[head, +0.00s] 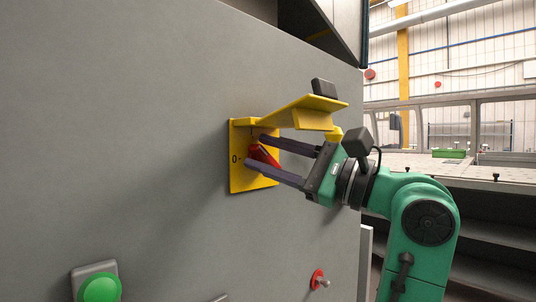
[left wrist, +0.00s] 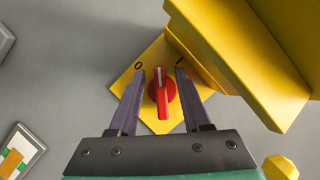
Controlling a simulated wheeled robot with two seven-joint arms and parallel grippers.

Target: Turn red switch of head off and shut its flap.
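The red switch (head: 264,156) is a rotary knob on a yellow plate (head: 240,180) fixed to the grey machine wall. In the left wrist view, the white line on the red knob (left wrist: 162,92) points up, between the "0" mark on the left and the other mark on the right. The yellow flap (head: 305,111) is open and sticks out from the wall above the switch. My left gripper (head: 255,150) is open, its two fingers on either side of the knob. In the left wrist view (left wrist: 160,85), gaps show beside the knob. My right gripper is not in view.
A green push button (head: 100,287) is on the wall at lower left. A small red-based toggle (head: 319,280) is below my arm. The open flap (left wrist: 245,50) hangs close beside the right finger in the left wrist view. Benches stand in the background at right.

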